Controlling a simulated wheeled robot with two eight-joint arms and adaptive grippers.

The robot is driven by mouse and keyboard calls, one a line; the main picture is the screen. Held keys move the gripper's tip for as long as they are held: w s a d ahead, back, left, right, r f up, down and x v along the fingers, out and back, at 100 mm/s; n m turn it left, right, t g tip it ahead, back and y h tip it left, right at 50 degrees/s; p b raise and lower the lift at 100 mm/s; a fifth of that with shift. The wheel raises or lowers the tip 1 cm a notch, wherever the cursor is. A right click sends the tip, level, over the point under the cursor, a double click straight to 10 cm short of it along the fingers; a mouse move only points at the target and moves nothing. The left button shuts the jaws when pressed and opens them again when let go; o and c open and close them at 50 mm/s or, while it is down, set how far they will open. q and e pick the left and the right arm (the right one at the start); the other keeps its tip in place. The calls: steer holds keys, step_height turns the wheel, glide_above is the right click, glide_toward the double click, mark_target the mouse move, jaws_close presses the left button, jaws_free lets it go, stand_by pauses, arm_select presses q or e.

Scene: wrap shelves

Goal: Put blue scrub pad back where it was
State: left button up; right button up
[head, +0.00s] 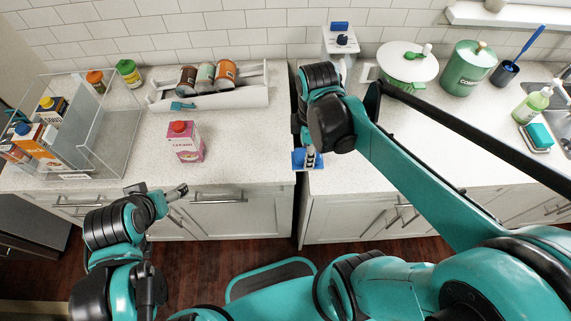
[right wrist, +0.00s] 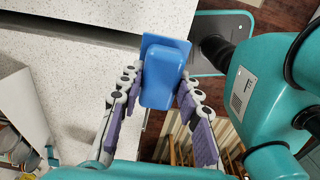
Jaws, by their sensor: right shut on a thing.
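The blue scrub pad (head: 300,160) is held in my right gripper (head: 311,152), near the counter's front edge by the dark gap between the two counter sections. In the right wrist view the pad (right wrist: 165,72) is a blue block with a flat, wider plate behind it. The fingers of my right gripper (right wrist: 160,95) are on either side of it. My left gripper (head: 160,190) is low at the left counter's front edge, with its fingers apart and nothing between them. The pad's original place cannot be told from these frames.
On the left counter (head: 225,155) stand a clear rack (head: 110,130), a pink carton (head: 185,142) and a white tray (head: 215,98) with cans.

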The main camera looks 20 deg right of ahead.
steer(key=shift+f, duration=0.25)
steer(key=w+a+f+b, duration=0.1)
steer(key=w+a+f, duration=0.1)
steer(key=w, duration=0.1)
steer(key=w+a+f+b, duration=0.1)
steer(key=w+a+f, duration=0.1)
steer(key=w, duration=0.1)
steer(key=w+a+f+b, duration=0.2)
steer(key=w, duration=0.1)
steer(key=shift+f, duration=0.25)
steer(key=shift+w+a+f, duration=0.1)
steer(key=shift+a+f, duration=0.05)
steer(key=shift+f+b, duration=0.85)
steer(key=shift+f, duration=1)
steer(key=shift+f, duration=0.2)
steer(key=o, duration=1.1)
steer(key=shift+r, duration=0.15)
